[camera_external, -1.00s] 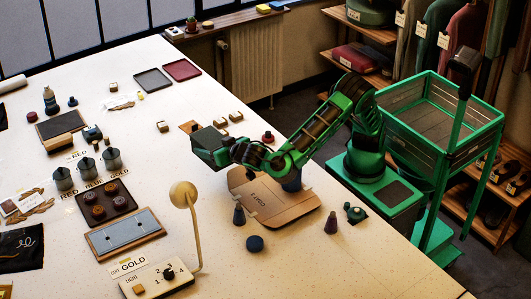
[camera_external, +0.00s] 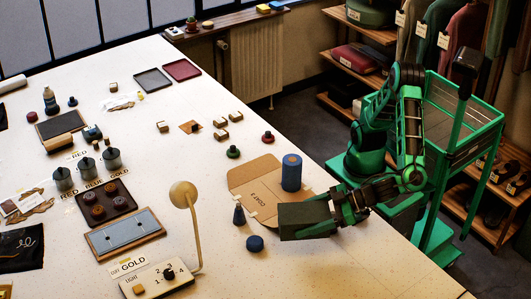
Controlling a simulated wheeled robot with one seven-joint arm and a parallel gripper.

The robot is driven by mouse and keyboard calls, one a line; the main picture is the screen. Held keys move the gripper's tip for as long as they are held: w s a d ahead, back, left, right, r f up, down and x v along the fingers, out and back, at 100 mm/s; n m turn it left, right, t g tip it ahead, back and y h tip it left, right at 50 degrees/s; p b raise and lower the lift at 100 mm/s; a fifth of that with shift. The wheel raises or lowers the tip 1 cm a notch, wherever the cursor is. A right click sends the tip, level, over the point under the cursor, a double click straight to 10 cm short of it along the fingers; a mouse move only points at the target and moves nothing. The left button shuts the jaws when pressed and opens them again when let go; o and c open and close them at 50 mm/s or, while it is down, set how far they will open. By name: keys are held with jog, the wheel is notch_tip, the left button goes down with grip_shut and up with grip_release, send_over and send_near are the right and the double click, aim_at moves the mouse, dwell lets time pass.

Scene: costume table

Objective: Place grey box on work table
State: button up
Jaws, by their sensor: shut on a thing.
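My gripper (camera_external: 338,212) is shut on a dark grey box (camera_external: 305,222). The box is held over the right side of the white work table (camera_external: 350,267), above the front corner of a cardboard sheet. Whether its underside touches anything cannot be told. The fingertips are small and partly hidden against the box.
A blue cylinder (camera_external: 291,172) stands on the cardboard sheet (camera_external: 250,178), just behind the box. A dark cone (camera_external: 239,214) and a dark blue disc (camera_external: 254,243) are to its left. A lamp (camera_external: 184,194) rises further left. The table front right is clear.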

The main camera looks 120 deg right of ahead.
jog(key=s+a+f+n+t+y, duration=0.15)
jog(key=s+a+n+y, duration=0.5)
jog(key=s+a, duration=1.1)
jog(key=shift+m, duration=0.35)
jog(key=shift+w+a+f, duration=0.15)
jog(key=shift+w+f, duration=0.2)
jog(key=shift+f, duration=0.85)
jog(key=shift+w+a+f, duration=0.2)
jog(key=shift+w+f, duration=0.15)
jog(key=shift+f, duration=0.85)
jog(key=shift+w+a+f, duration=0.15)
jog(key=shift+w+f, duration=0.2)
jog(key=shift+f, duration=0.85)
jog(key=shift+f, duration=0.15)
jog(key=o, duration=1.2)
